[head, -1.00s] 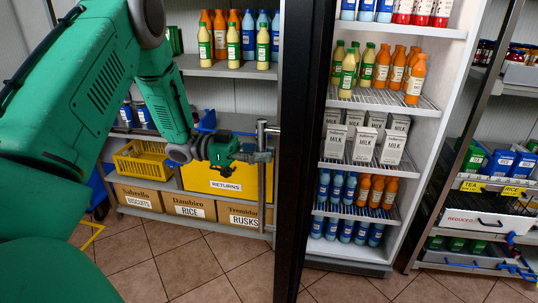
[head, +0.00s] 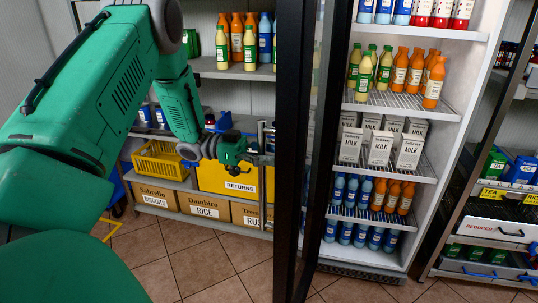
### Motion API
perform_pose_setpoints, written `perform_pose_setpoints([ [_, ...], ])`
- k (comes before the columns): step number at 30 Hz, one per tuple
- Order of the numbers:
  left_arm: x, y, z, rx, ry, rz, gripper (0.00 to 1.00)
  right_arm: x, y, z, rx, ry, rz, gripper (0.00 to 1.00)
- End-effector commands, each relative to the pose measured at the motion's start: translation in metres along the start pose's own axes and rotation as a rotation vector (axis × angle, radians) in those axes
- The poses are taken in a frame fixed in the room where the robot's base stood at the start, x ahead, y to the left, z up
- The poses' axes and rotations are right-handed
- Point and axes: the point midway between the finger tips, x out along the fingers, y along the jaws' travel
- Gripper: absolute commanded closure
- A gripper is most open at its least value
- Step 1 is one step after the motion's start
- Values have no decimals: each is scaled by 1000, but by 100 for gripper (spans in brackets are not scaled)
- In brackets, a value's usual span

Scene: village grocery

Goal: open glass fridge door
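The glass fridge door (head: 291,150) stands swung out, seen nearly edge-on as a dark frame with a narrow strip of glass. Its grey vertical bar handle (head: 262,178) is on the door's left side. My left gripper (head: 258,158) is at the upper part of this handle, and its fingers appear closed around the bar; the finger details are small. The white fridge (head: 440,150) shows its open front to the right of the door, with bottles and milk cartons on its shelves. My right gripper is not in view.
Behind my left arm are shelves with bottles, a yellow crate (head: 160,160), a yellow returns bin (head: 215,178) and cardboard boxes (head: 205,207). A rack (head: 490,215) with tea and rice tags stands right of the fridge. The tiled floor (head: 200,262) in front is clear.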

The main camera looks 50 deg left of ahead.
Motion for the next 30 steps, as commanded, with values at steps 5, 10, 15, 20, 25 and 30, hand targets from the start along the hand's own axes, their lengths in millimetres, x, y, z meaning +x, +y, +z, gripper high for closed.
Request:
perform_pose_setpoints([
  [5, -7, -1, 1, 0, 1, -1, 61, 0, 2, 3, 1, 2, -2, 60],
  [10, -35, -4, 3, -1, 2, -4, 61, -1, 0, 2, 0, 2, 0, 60],
  [15, -72, -4, 4, -3, 2, -3, 61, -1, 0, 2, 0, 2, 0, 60],
  [20, -101, -4, 4, -3, 1, -2, 61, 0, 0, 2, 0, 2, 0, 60],
  [25, -116, -3, 3, -2, -1, -1, 61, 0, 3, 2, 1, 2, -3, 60],
  [30, -119, -2, 2, -2, -1, 1, 61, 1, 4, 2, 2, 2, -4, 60],
])
